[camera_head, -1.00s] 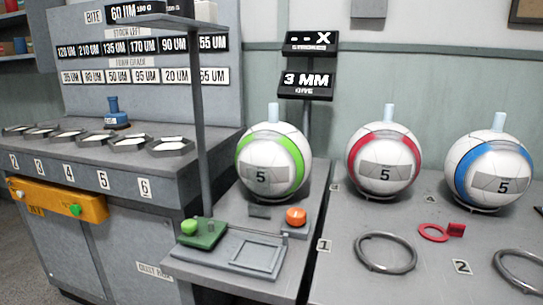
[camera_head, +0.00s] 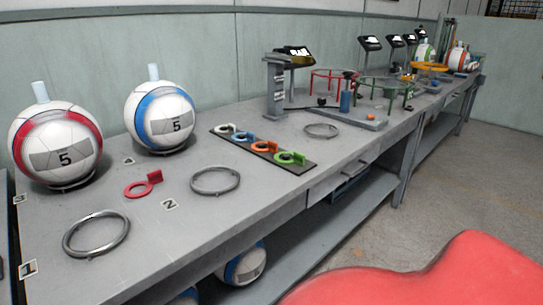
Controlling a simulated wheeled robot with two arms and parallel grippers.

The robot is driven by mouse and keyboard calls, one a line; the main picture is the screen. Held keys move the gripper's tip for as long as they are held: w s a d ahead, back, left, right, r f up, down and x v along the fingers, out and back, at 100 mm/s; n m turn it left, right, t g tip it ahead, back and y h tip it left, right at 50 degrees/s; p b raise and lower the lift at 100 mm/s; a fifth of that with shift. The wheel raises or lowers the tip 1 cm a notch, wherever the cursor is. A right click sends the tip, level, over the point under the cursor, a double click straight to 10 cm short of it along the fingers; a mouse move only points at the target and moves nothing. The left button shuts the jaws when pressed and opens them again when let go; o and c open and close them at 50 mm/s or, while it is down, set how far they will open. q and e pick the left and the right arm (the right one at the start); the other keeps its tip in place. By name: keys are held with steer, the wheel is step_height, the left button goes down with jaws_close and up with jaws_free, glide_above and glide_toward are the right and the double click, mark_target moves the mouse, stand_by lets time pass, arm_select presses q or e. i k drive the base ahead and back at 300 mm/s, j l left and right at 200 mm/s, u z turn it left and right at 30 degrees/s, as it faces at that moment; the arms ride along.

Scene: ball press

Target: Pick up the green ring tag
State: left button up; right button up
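The green ring tag (camera_head: 291,158) lies at the near right end of a dark flat strip (camera_head: 258,147) on the long grey bench. Beside it on the same strip are an orange ring tag (camera_head: 265,146), a blue ring tag (camera_head: 243,136) and a white ring tag (camera_head: 223,129). A separate red ring tag (camera_head: 142,185) lies on the bench to the left. Neither of my grippers shows in the view, and nothing touches the green tag.
The grey bench (camera_head: 220,235) holds a red-banded ball (camera_head: 62,130), a blue-banded ball (camera_head: 160,105) and metal rings (camera_head: 97,234). A post (camera_head: 275,88) and coloured round stands (camera_head: 380,85) stand beyond the strip. Bare bench surrounds the strip's near side.

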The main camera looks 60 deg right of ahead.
mark_target(298, 158)
steer(key=z, duration=1.9)
